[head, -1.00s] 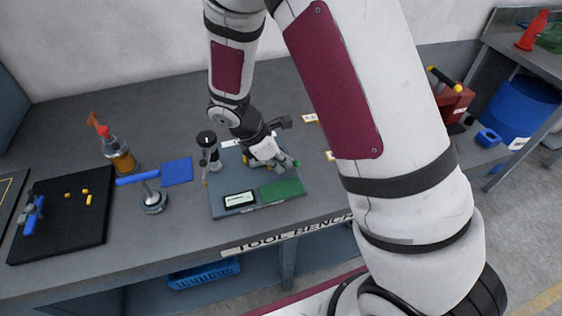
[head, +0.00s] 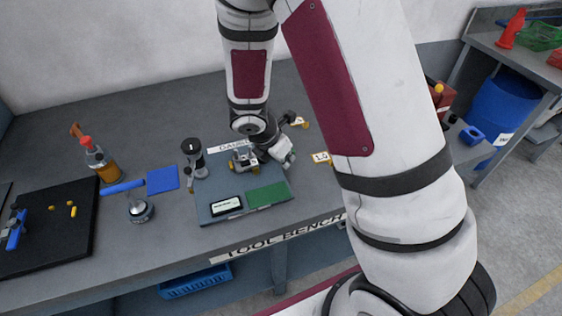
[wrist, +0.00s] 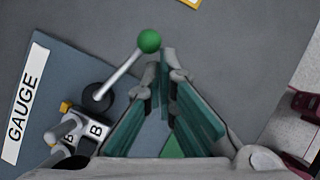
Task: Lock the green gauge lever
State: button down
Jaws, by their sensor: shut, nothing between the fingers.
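The green gauge lever (wrist: 121,73) shows in the wrist view as a silver rod with a green ball at its end. The rod rises from a dark round pivot (wrist: 97,97) on the blue-grey gauge plate (wrist: 50,85). My gripper (wrist: 162,62) is shut and empty. Its fingertips are just right of the green ball in the picture; I cannot tell whether they touch it. In the head view my gripper (head: 286,158) is at the right side of the gauge plate (head: 210,184), and I cannot make out the lever there.
A metal block marked B (wrist: 92,130) stands beside the pivot. A green pad (head: 267,194) and a small display (head: 227,205) lie at the plate's front.

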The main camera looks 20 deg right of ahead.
jog(key=shift+w+d, duration=0.45)
jog(key=shift+d, duration=0.1)
jog(key=shift+w, duration=0.1)
jog(key=shift+r, duration=0.1)
dwell(1.4)
